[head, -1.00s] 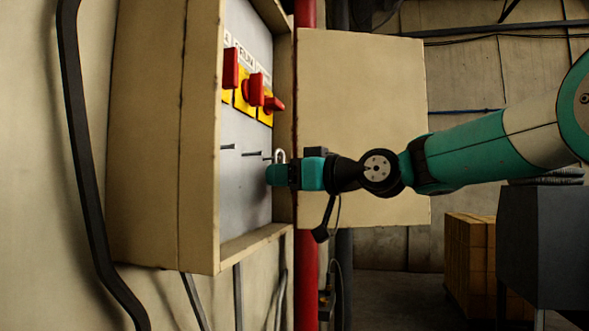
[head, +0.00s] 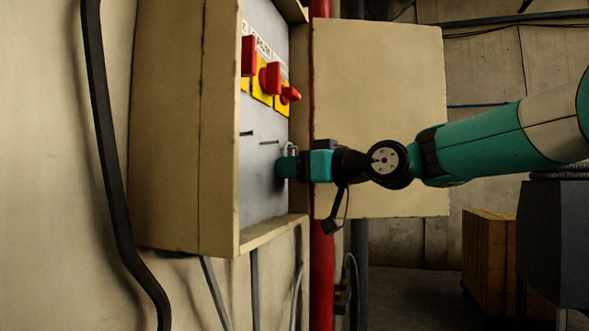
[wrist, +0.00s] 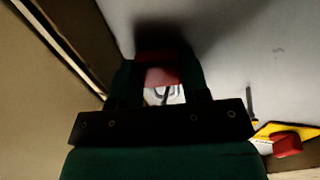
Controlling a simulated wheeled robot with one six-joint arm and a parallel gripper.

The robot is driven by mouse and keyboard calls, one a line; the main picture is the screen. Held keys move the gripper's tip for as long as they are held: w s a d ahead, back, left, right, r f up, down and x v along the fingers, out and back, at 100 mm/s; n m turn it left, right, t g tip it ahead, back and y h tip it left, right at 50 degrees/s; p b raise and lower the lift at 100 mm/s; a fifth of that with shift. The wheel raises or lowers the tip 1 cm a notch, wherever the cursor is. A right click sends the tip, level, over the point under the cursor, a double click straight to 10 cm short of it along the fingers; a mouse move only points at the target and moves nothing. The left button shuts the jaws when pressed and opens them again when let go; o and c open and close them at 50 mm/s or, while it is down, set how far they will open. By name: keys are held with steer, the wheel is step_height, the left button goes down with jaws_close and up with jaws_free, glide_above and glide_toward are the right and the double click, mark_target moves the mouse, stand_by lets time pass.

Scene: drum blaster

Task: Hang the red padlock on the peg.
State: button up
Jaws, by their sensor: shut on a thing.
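The red padlock (wrist: 162,76) is between my gripper's two fingers in the wrist view, its pale metal shackle (wrist: 163,95) towards the camera. In the head view the shackle (head: 289,148) stands up above my teal gripper (head: 287,168), which hides the red body. My gripper is shut on the padlock, close in front of the grey panel (head: 258,196). Two thin dark pegs, a left one (head: 247,133) and a right one (head: 269,142), stick out of the panel left of the shackle. One peg (wrist: 250,101) shows right of the gripper in the wrist view. I cannot tell whether the shackle is around a peg.
Red switches (head: 271,78) on yellow plates sit above the pegs. The beige cabinet's side wall (head: 220,130) and its open door (head: 380,100) flank the panel. A red pipe (head: 321,260) runs behind the gripper. The panel below the pegs is bare.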

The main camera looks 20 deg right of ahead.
steer(key=o, duration=0.9)
steer(key=shift+d, duration=0.1)
steer(key=shift+s, duration=0.1)
steer(key=shift+s+d+f+b, duration=0.1)
steer(key=shift+s+d+b, duration=0.1)
steer(key=shift+b, duration=0.2)
steer(key=shift+b+v, duration=3.5)
steer(key=shift+v, duration=4.9)
